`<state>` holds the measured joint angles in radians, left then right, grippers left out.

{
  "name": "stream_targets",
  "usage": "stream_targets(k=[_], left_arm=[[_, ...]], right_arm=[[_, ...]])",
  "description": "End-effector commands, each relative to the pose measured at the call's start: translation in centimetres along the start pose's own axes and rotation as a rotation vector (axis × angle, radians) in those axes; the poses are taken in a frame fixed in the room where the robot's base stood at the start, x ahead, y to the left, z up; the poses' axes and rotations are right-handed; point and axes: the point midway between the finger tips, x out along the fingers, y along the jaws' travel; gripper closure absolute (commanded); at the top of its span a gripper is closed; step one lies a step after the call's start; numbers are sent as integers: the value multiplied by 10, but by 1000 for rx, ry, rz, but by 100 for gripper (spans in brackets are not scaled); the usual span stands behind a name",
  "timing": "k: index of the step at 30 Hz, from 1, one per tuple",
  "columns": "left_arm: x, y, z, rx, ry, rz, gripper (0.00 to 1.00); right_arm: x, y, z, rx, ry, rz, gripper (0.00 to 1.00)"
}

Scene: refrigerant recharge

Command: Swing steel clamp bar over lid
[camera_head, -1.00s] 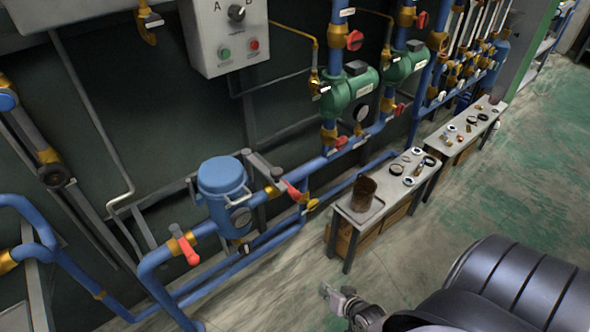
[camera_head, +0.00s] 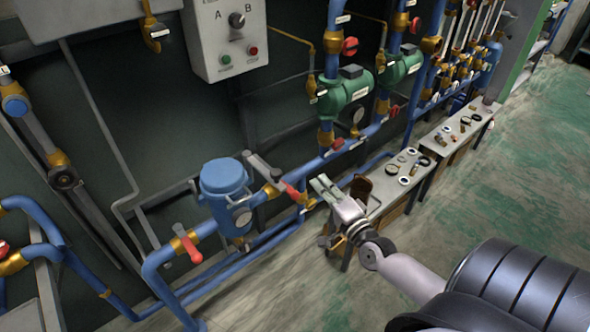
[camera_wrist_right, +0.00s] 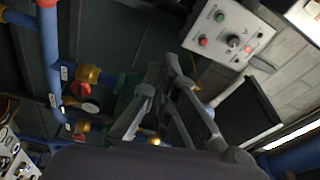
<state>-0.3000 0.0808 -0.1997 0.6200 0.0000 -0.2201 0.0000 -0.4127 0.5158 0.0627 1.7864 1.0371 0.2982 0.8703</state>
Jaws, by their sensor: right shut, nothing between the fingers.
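The blue cylindrical filter housing with its blue lid (camera_head: 224,174) sits on the blue pipe, left of centre in the head view. A grey steel bar (camera_head: 263,167) stands out to the right of the lid, slanting down to a yellow fitting and a red handle; it does not lie across the lid. My right gripper (camera_head: 318,184) is shut and empty, to the right of the bar and apart from it, near the small bench. Its fingers also show in the right wrist view (camera_wrist_right: 163,72). My left gripper is out of view.
Red valve handles (camera_head: 188,243) and (camera_head: 292,193) stick out on both sides of the housing. A control box (camera_head: 226,38) and green pumps (camera_head: 343,92) are behind.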

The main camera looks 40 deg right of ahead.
Motion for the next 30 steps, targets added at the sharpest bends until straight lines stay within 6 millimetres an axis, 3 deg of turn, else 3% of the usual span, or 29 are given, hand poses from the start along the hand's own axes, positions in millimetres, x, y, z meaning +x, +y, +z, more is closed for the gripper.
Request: stream_targets(k=[7, 20, 24, 30], left_arm=[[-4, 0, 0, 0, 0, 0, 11], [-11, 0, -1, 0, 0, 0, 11], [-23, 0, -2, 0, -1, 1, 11], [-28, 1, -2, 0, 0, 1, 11]], right_arm=[[21, -2, 0, 0, 0, -2, 100], [100, -2, 0, -3, 0, -2, 100], [93, -2, 20, 2, -2, 4, 100], [88, 0, 36, -1, -1, 2, 100]])
